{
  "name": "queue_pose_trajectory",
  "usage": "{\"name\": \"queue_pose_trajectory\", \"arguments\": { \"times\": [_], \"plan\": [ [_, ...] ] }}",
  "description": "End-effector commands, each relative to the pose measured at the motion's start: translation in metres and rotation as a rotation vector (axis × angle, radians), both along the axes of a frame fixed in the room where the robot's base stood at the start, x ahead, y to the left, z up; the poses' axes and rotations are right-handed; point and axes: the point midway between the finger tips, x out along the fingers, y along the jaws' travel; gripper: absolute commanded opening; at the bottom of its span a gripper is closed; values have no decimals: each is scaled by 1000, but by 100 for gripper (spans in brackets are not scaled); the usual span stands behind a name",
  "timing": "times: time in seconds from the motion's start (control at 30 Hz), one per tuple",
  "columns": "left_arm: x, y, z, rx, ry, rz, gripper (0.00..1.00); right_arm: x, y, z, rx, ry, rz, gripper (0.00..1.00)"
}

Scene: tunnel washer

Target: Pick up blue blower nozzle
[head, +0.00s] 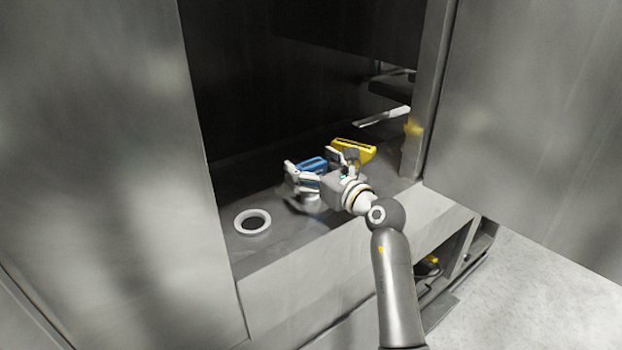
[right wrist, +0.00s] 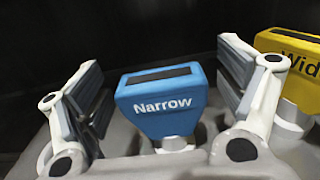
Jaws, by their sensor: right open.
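The blue blower nozzle (head: 311,165) stands on the ledge inside the grey cabinet opening. It also shows in the right wrist view (right wrist: 163,100), upright, with the word "Narrow" on its face and a dark slot on top. My right gripper (head: 318,168) is open, with one finger on each side of the blue nozzle. In the right wrist view the fingers (right wrist: 165,95) show gaps to the nozzle on both sides. The gripper hides part of the nozzle in the head view. My left gripper is not in view.
A yellow nozzle (head: 354,150) marked "Wid..." stands close on the right; it also shows in the right wrist view (right wrist: 292,70), just beyond the right finger. A white ring (head: 252,221) lies on the ledge to the left. Cabinet walls (head: 100,150) flank the opening.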

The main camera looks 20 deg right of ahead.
Motion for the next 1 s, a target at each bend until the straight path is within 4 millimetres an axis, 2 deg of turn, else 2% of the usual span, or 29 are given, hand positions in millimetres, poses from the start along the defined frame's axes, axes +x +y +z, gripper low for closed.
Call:
{"name": "queue_pose_trajectory", "arguments": {
  "times": [0.07,0.47,0.77,1.0],
  "plan": [
    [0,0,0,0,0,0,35,0,0,0,0,0,0,87],
    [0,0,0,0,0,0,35,0,0,0,1,1,0,35],
    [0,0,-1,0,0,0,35,0,0,2,1,-2,0,35],
    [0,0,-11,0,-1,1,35,0,0,21,-1,-8,0,35]
  ]
}}
